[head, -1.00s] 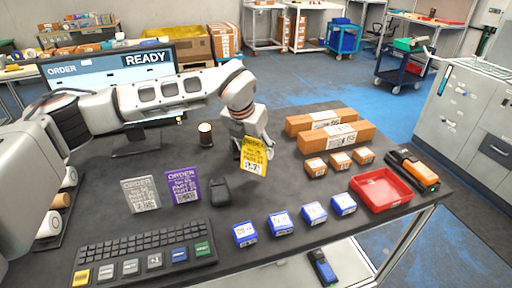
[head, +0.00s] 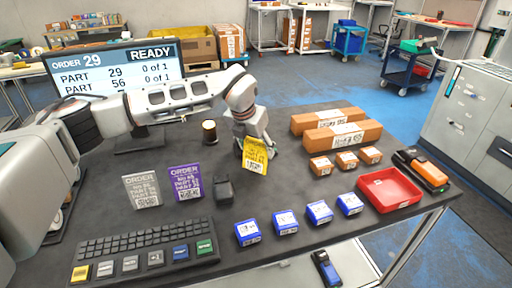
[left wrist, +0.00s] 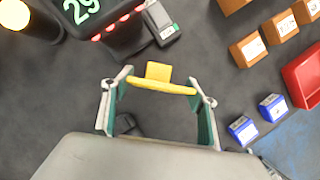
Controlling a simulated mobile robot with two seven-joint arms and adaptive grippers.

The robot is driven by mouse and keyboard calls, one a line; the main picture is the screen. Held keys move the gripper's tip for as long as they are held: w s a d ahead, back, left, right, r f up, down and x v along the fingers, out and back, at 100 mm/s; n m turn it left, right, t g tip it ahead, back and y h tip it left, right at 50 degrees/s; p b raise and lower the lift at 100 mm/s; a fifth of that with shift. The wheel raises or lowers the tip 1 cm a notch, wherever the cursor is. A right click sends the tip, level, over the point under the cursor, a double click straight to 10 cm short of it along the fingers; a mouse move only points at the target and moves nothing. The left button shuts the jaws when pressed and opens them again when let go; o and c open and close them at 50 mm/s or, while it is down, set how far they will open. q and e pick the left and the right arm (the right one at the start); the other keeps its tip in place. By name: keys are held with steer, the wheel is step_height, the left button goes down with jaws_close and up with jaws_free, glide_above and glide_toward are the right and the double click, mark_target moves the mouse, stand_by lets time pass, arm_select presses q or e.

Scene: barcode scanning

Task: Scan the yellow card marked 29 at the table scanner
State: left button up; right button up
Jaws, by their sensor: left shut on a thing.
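The yellow card (head: 255,156) is held upright by my left gripper (head: 250,137) above the table, its printed and coded face toward the head camera. In the left wrist view my left gripper (left wrist: 160,92) is shut on the card (left wrist: 158,78), seen edge-on between the fingers. Just beyond it is a dark scanner (left wrist: 103,22) with a green 29 on its display and a row of red lights. In the head view the scanner is mostly hidden behind my arm. The monitor (head: 115,72) reads ORDER 29, READY, with parts 29 and 56 at 0 of 1. My right gripper is not in view.
A grey card (head: 142,190) and a purple card (head: 186,182) stand beside an empty dark holder (head: 223,189). A lit lamp (head: 209,131) is left of my gripper. A keyboard (head: 145,248), several blue boxes (head: 286,222), brown boxes (head: 342,135) and a red tray (head: 390,191) share the table.

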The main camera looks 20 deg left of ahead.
arm_select(q)
steer(key=s+d+r+p, duration=0.2)
steer(key=s+d+r, duration=0.5)
steer(key=s+r, duration=0.3)
steer(key=shift+s, duration=0.35)
steer(key=shift+s+d+f, duration=0.1)
